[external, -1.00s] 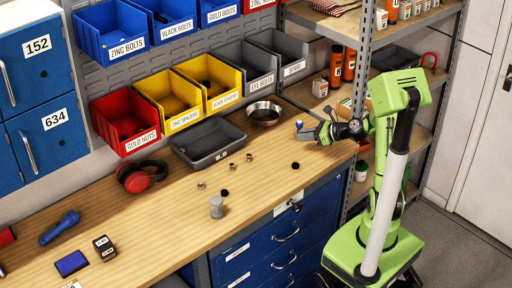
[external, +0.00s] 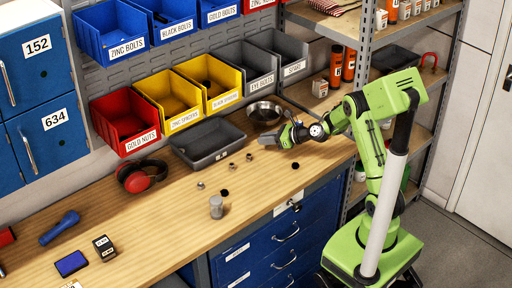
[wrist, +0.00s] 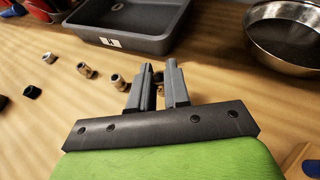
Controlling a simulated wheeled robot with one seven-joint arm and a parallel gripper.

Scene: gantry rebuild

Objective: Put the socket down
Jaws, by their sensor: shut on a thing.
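My gripper (external: 268,140) is above the workbench, in front of the round metal bowl and right of the grey tray. In the wrist view its two grey fingers (wrist: 160,85) are close together, with a narrow gap. A small brownish metal piece, which looks like the socket (wrist: 160,89), shows between them, mostly hidden by the fingers. The fingers are shut on it. In the external view the held piece cannot be made out. The wooden workbench top (external: 160,225) lies below.
A grey tray (external: 208,157) and a metal bowl (external: 278,109) stand at the back. Several small metal pieces (wrist: 84,70) lie loose left of the fingers. A grey cylinder (external: 216,207) stands near the front edge.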

